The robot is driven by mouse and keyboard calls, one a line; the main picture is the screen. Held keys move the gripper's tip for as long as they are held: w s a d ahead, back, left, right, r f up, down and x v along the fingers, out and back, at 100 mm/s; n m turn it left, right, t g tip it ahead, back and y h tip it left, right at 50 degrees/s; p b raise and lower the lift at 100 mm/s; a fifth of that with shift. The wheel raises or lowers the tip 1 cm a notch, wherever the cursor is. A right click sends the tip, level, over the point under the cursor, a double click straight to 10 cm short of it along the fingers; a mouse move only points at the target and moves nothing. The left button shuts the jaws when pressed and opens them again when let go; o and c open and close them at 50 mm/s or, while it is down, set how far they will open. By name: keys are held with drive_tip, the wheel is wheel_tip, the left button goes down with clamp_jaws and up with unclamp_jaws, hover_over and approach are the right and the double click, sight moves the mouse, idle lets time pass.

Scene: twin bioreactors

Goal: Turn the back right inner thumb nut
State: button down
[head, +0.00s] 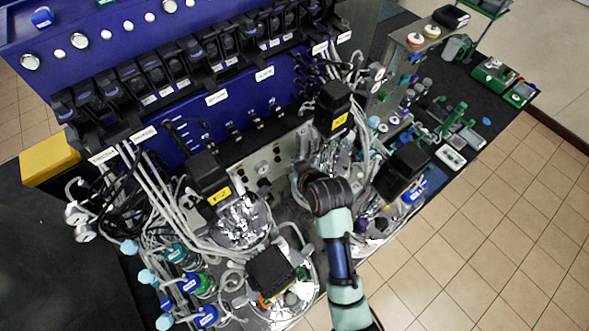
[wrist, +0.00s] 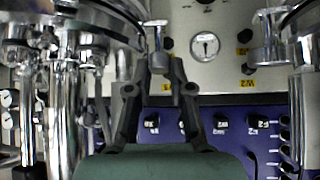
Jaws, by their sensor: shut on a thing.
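A small metal thumb nut (wrist: 156,32) with a narrow stem shows at the upper middle of the wrist view. My gripper (wrist: 160,64) reaches up to it, its two dark fingers on either side. The fingers are shut on the nut's lower end, which they partly cover. In the head view my dark wrist (head: 330,194) is over the right-hand vessel group, and the fingertips and nut are hidden there.
A bare metal fitting (wrist: 267,45) stands to the right in the wrist view, and metal vessel parts (wrist: 68,85) crowd the left. A pale panel with a gauge (wrist: 205,45) is behind. Black motor heads (head: 333,108) and (head: 402,172) flank my wrist among cables.

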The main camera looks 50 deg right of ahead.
drive_tip(key=m+h, duration=0.1)
drive_tip(key=m+g+h, duration=0.1)
drive_tip(key=m, duration=0.1)
drive_tip(key=shift+w+a, duration=0.15)
drive_tip(key=shift+a, duration=0.05)
drive_tip(key=shift+m+g+h, duration=0.4)
drive_tip(key=shift+m+h, duration=0.1)
drive_tip(key=shift+m, duration=0.2)
drive_tip(key=c, duration=1)
unclamp_jaws()
drive_tip(key=shift+c, duration=0.2)
wheel_tip(320, 180, up, 10)
